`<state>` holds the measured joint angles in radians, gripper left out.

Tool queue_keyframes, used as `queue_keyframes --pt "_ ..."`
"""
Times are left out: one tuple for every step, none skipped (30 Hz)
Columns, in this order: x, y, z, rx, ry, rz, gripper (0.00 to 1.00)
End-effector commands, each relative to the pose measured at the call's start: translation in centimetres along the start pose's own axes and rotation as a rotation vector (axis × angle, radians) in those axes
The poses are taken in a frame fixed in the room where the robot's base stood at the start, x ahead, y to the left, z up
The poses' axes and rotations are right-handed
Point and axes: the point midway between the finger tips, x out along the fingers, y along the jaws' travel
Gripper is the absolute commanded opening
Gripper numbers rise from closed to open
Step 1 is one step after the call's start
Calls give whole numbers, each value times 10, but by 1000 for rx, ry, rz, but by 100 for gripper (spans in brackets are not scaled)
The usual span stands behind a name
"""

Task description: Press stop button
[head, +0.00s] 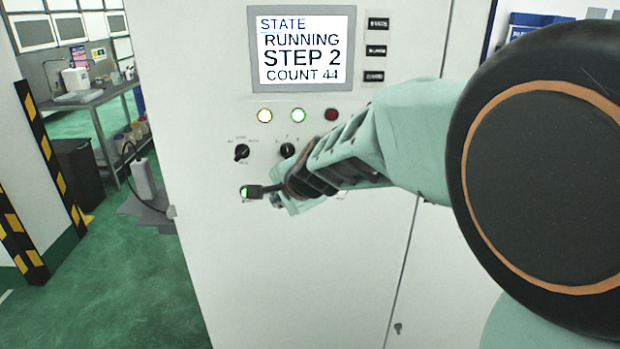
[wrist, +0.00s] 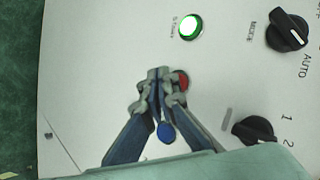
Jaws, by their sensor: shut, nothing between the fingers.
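The stop button appears to be the red button (wrist: 183,79) on the white cabinet front; its label is not readable. In the wrist view it is partly covered by my gripper (wrist: 160,74), whose closed fingertips lie just left of it. Whether they touch the panel cannot be told. A lit green button (wrist: 190,27) is above it, and a blue button (wrist: 166,132) shows between the fingers. In the head view my gripper (head: 262,190) is shut and empty, just right of the green button (head: 245,192); the red button is hidden behind it.
The screen (head: 303,48) reads STATE RUNNING, STEP 2, COUNT 44. Dark rotary knobs (wrist: 288,30) sit near the buttons. Green floor lies left of the cabinet.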

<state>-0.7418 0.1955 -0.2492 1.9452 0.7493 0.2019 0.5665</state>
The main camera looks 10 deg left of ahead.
Motion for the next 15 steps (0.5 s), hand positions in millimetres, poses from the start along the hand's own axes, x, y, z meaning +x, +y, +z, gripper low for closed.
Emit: queue_keyframes --pt "1 0 -1 0 0 0 0" --pt "1 -1 -1 0 0 0 0" --pt "2 -1 -2 0 1 0 0" --pt "3 -2 -2 0 1 0 0" --pt "4 -2 -3 1 1 0 0" --pt "5 -3 -4 1 1 0 0" --pt "5 -4 -4 1 1 0 0" --pt "6 -4 -5 1 1 0 0" --pt "6 -4 -5 1 1 0 0" --pt "6 -4 -4 1 0 0 0" --pt "6 -4 -4 0 0 0 0" --pt "6 -4 -4 0 0 0 0" --pt "6 -4 -4 0 0 0 0" --pt "6 -4 -4 0 0 0 0" --pt "6 -4 -4 0 0 0 0"
